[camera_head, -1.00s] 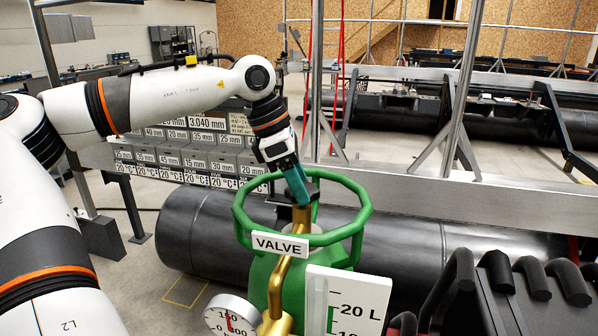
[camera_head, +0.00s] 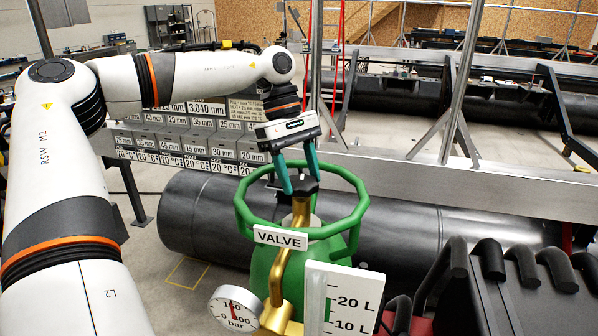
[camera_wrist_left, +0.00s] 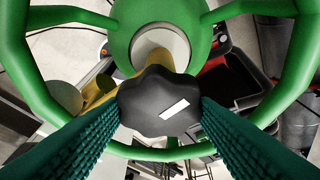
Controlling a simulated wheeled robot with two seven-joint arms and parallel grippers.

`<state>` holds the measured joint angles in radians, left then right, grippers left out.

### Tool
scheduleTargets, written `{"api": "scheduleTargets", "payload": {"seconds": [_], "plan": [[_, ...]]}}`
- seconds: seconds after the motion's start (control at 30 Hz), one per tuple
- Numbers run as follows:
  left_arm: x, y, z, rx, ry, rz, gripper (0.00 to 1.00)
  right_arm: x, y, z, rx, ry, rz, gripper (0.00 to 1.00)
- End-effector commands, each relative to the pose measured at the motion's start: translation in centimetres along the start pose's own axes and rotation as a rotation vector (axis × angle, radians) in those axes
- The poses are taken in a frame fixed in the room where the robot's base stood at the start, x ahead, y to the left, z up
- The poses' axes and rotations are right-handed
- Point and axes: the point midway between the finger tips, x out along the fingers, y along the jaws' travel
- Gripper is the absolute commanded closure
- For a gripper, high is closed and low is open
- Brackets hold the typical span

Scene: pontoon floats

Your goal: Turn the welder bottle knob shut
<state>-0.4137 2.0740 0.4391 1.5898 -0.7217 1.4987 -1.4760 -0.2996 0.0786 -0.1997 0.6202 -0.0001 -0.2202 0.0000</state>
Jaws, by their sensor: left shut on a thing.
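The welder bottle is green, with a round green guard ring (camera_head: 358,212) and a white VALVE sign (camera_head: 281,238). A brass valve (camera_head: 301,211) rises inside the ring, topped by the black knob (camera_head: 303,186). My left gripper (camera_head: 303,188) reaches down from above and is shut on the knob. In the left wrist view the lobed knob (camera_wrist_left: 150,95) with a white mark sits between both green fingers (camera_wrist_left: 160,115). The inner faces touch or nearly touch its sides. My right gripper is not in view.
A pressure gauge (camera_head: 236,308) and a litre scale plate (camera_head: 341,300) stand in front of the bottle. A large black pontoon cylinder (camera_head: 200,214) lies behind it. Black padded bars (camera_head: 490,258) are at right. Labelled bins (camera_head: 190,140) stand at back left.

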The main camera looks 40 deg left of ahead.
Motion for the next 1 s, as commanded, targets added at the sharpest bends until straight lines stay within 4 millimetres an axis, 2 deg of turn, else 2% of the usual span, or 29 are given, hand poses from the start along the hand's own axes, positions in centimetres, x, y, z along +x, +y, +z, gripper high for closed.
{"api": "scheduleTargets", "payload": {"seconds": [0.4, 0.9, 0.93, 1.0], "plan": [[-0.19, -0.23, -0.04, 0.159, -0.003, 0.06, 0.69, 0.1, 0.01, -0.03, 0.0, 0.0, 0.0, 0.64], [-0.19, -0.23, -0.05, 0.178, -0.003, 0.067, 0.69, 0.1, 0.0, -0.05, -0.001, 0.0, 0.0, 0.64], [-0.19, -0.24, -0.05, 0.178, -0.003, 0.067, 0.45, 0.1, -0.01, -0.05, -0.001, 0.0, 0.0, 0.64], [-0.18, -0.22, -0.06, 0.177, -0.003, 0.067, 0.33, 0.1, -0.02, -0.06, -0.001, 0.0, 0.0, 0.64]]}}
